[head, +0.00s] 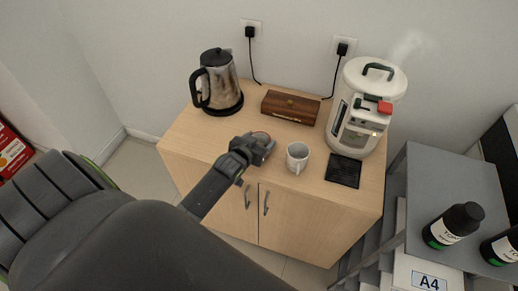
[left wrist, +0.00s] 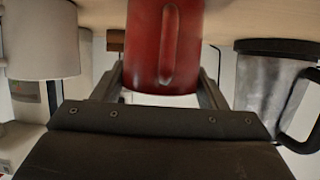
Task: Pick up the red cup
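The red cup (left wrist: 165,45) fills the middle of the left wrist view, its handle facing the camera. That view is upside down, with the tabletop at the top. My left gripper (head: 262,145) is over the cabinet top with its fingers on both sides of the cup, and no clear gap shows between them and its wall. In the head view only a small reddish part of the cup (head: 261,135) shows between the fingers; the gripper hides the rest. I cannot tell whether the cup is off the surface. My right gripper is not in view.
A white mug (head: 298,157) stands close to the right of the gripper. Behind are a kettle (head: 218,80), a wooden box (head: 290,107) and a coffee machine (head: 365,100). A black mat (head: 343,170) lies at the right of the cabinet top (head: 200,140).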

